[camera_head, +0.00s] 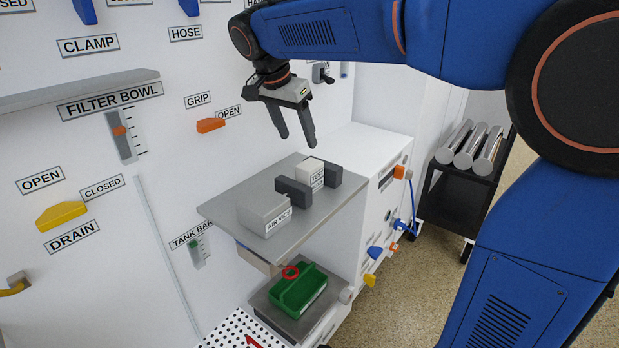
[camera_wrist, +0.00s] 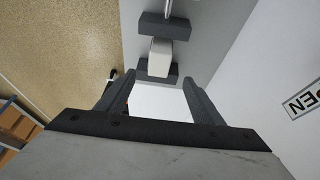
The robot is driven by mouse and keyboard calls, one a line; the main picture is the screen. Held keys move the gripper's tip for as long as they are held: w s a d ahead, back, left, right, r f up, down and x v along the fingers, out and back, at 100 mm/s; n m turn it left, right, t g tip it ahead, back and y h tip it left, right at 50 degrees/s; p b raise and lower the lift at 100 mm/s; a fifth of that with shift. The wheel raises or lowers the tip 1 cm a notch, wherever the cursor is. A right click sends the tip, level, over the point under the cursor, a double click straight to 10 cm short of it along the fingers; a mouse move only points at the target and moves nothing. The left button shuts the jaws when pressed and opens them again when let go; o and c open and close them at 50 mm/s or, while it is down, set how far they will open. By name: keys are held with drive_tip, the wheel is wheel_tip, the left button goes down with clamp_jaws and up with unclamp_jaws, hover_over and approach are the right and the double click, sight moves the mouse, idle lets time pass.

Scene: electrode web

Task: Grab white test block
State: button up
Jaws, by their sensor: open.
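The white test block (camera_head: 311,171) sits on the grey shelf (camera_head: 225,203), between two dark grey blocks, with a label reading TEST on its front. In the wrist view the white block (camera_wrist: 160,57) shows beyond the fingertips, between the two dark blocks. My gripper (camera_head: 298,138) is open and empty, above the shelf and apart from the block. Its two fingers also show in the wrist view (camera_wrist: 158,80), spread wide with nothing between them.
A light grey block labelled AIR VICE (camera_head: 265,211) stands on the shelf, left of the left dark block (camera_head: 293,191). The right dark block (camera_head: 333,174) is beside the white one. A green tray (camera_head: 298,290) is below. A black cart (camera_head: 459,198) holds metal cylinders at right.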

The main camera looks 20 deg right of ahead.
sight(313, 175)
drive_tip(key=x, duration=1.7)
drive_tip(key=shift+w+d+f, duration=0.1)
drive_tip(key=shift+d, duration=0.15)
drive_tip(key=c, duration=1.4)
